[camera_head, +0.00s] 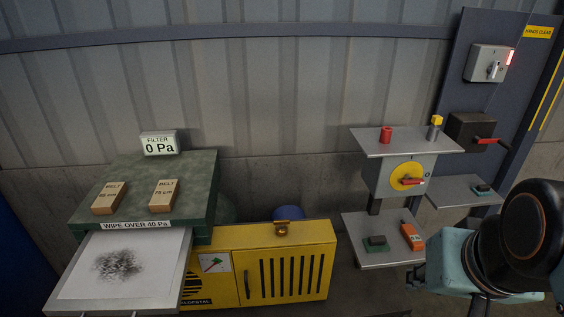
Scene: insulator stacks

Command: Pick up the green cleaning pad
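A small pad with a dark grey top and green edges (377,243) lies on the lower grey shelf, left of an orange box. A second small block, dark with a teal-green base (483,190), lies on the small shelf at the right; I cannot tell which of the two is the cleaning pad. My arm comes in at the lower right, and what seems to be my gripper (415,276) is at its left end, just right of and below the lower shelf. Its fingers are mostly hidden and too small to read. Both green-edged blocks stand apart from it.
The orange box (411,236) stands close beside the first pad. The upper shelf (369,145) with a yellow rotary switch (407,176) overhangs the lower shelf (353,223). A yellow cabinet (318,245) and a bench with a smudged white tray (80,289) stand left.

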